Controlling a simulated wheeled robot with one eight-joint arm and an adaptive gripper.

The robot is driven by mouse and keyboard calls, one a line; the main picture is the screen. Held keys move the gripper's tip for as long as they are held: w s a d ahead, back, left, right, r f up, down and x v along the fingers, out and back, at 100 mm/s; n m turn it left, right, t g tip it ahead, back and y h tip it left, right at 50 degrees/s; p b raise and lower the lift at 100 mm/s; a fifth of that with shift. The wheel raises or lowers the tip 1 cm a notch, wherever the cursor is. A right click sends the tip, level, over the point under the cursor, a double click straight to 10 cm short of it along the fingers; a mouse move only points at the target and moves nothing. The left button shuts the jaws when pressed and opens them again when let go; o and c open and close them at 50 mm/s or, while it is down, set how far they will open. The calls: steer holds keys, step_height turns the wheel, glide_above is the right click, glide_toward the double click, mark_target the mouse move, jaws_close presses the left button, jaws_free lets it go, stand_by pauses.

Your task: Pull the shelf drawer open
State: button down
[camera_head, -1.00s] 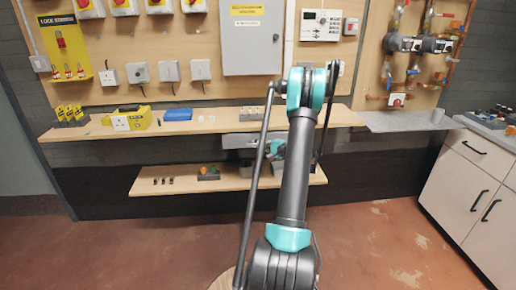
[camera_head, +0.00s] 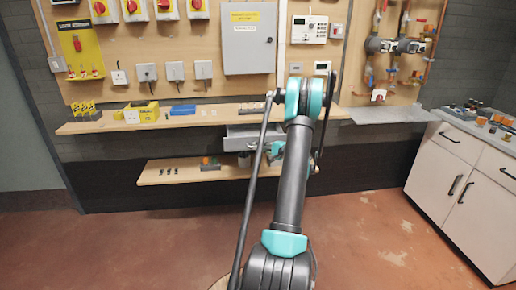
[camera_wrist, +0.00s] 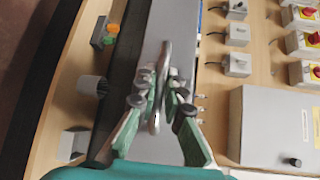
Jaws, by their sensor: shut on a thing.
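The grey shelf drawer (camera_head: 243,143) is under the upper shelf, left of my arm in the head view. It appears to stand out from under the shelf, partly behind my arm. In the wrist view its grey front (camera_wrist: 150,42) fills the middle, with a metal bar handle (camera_wrist: 164,56) across it. My gripper (camera_wrist: 161,98) is shut on this handle, with green fingers on both sides of it. In the head view my arm mostly hides the gripper and the handle.
The upper shelf (camera_head: 185,122) holds a yellow box (camera_head: 141,114) and a blue item (camera_head: 183,109). A lower shelf (camera_head: 190,175) with small parts is below. A white cabinet (camera_head: 450,185) stands right. The floor in front is clear.

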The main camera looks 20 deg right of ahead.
steer(key=c, duration=1.6)
jaws_free()
steer(key=v, duration=1.2)
steer(key=shift+f, duration=0.15)
